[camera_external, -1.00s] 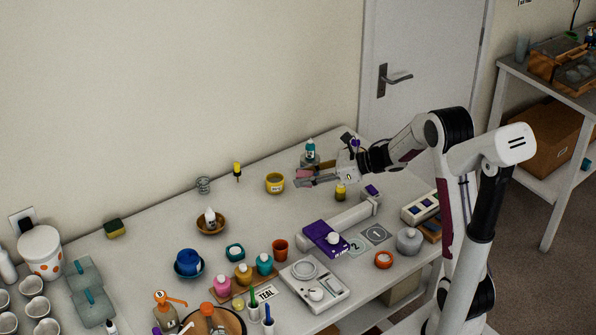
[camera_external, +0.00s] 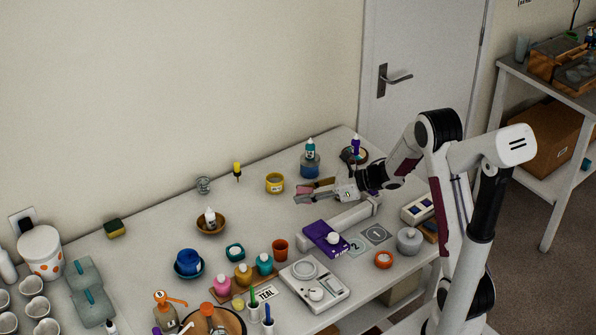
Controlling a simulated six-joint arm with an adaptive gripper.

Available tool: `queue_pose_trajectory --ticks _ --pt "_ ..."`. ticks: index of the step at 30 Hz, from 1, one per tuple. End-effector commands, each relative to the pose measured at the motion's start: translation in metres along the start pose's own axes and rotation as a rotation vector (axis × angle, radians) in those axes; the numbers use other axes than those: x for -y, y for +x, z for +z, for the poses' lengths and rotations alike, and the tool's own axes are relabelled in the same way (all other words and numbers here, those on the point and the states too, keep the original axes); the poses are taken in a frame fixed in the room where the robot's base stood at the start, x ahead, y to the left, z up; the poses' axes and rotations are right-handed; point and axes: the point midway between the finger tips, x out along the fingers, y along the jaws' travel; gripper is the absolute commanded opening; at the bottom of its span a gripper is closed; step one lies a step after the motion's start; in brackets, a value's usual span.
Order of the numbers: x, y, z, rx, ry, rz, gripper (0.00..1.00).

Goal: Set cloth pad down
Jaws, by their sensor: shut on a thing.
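My gripper (camera_external: 312,193) is low over the back right part of the table, pointing left. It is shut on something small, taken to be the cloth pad. The pad is hard to tell apart from the pinkish and grey fingers at this size. I cannot tell whether it touches the table top. The gripper is behind the purple box and to the right of the yellow tub.
A blue-based bottle (camera_external: 310,166) and a dark dish holding a purple bottle (camera_external: 355,148) stand behind my gripper. The yellow tub (camera_external: 275,183) is to its left. The purple box (camera_external: 325,238) and white bar (camera_external: 352,215) are in front.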

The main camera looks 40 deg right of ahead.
Motion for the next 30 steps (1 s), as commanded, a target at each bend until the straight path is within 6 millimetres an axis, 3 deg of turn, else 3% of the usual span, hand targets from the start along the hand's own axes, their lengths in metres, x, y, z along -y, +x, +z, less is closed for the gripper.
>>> queue_pose_trajectory --ticks 7,18,30 --pt "0.0 0.002 -0.004 -0.001 0.001 0.001 0.09" --pt "0.0 0.013 -0.033 -0.001 0.002 0.0 0.09" --pt "0.0 0.014 -0.035 0.0 0.0 -0.001 0.09"
